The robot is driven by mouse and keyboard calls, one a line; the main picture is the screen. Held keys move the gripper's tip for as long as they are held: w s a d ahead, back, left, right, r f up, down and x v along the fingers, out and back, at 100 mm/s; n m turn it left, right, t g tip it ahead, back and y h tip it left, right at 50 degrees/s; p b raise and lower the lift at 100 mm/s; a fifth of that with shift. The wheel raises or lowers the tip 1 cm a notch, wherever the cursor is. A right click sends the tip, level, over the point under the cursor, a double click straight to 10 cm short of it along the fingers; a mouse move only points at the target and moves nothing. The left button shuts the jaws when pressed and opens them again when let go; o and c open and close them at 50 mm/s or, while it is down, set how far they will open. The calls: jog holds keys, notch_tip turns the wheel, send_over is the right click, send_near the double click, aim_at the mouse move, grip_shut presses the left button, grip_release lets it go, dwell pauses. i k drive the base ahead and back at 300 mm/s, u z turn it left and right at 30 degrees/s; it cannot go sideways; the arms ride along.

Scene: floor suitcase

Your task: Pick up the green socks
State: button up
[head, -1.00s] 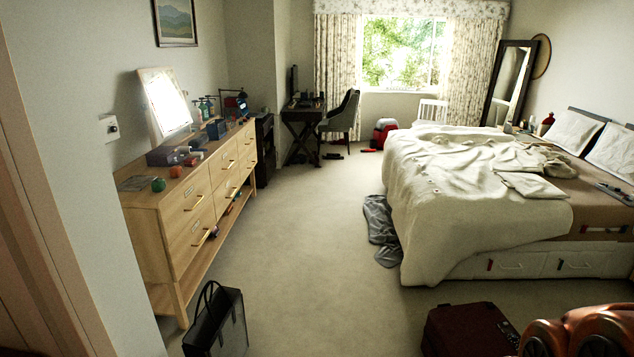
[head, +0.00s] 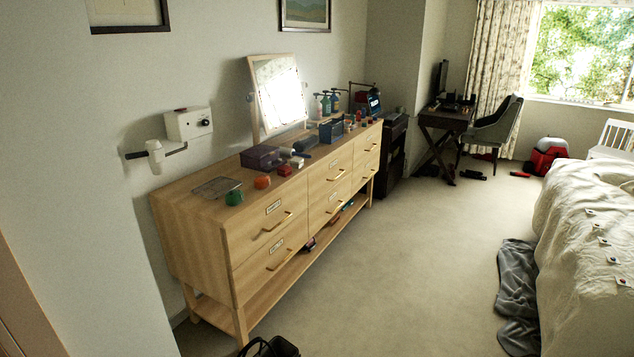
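A small round green bundle (head: 234,197), which looks like the rolled green socks, sits on top of the wooden dresser (head: 219,236) near its front left edge. An orange bundle (head: 262,182) and a red one (head: 285,170) lie behind it to the right, apart from it.
A flat grey tray (head: 217,187), a purple box (head: 262,157) and a mirror (head: 279,96) share the dresser top. The carpet (head: 400,270) between dresser and bed (head: 585,240) is mostly clear; a grey cloth (head: 517,290) lies beside the bed.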

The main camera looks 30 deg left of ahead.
aim_at(235, 197)
jog(key=u, duration=0.35)
jog(key=i, duration=1.45)
jog(key=u, duration=1.75)
jog(key=i, duration=0.95)
jog(key=u, duration=1)
jog(key=i, duration=0.25)
jog(key=u, duration=0.1)
